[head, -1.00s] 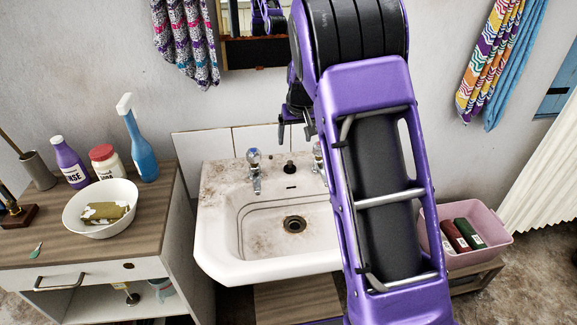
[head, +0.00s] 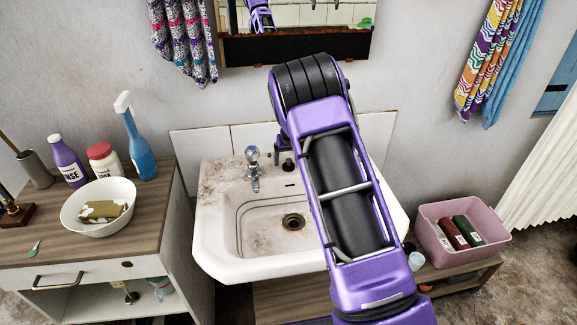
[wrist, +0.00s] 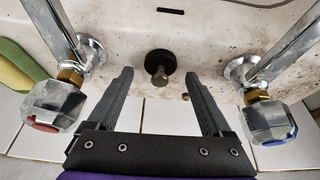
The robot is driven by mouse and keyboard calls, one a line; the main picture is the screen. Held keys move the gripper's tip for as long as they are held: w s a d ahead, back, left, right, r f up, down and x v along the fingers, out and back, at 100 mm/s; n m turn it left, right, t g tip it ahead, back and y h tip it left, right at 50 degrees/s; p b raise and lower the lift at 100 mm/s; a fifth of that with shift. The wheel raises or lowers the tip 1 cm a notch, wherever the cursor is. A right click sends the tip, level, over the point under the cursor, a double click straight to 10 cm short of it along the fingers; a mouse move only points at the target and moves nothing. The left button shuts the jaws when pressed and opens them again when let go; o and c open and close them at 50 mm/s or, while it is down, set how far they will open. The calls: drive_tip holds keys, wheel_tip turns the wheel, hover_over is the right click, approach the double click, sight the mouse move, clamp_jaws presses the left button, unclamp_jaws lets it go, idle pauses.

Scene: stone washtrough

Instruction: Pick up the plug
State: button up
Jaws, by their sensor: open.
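The plug (wrist: 160,64) is a round black stopper with a metal stem. It sits on the back ledge of the sink between the two taps, and shows small and dark in the head view (head: 288,163). My gripper (wrist: 159,73) is open and empty, its two dark fingers pointing toward the plug, one on each side of its line. The plug appears just beyond the fingertips; I cannot tell the exact gap. In the head view my gripper (head: 283,144) is mostly hidden by my arm, just above the ledge.
The red-marked tap (wrist: 55,105) and blue-marked tap (wrist: 268,120) flank my gripper closely. A green and yellow item (wrist: 20,65) lies beside the red-marked tap. The stained sink (head: 215,245) has an open drain (head: 293,222). A mirror (head: 300,45) hangs above. A cabinet (head: 150,215) stands left.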

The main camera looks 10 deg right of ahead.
drive_tip(key=shift+w+f, duration=0.2)
drive_tip(key=shift+f, duration=0.15)
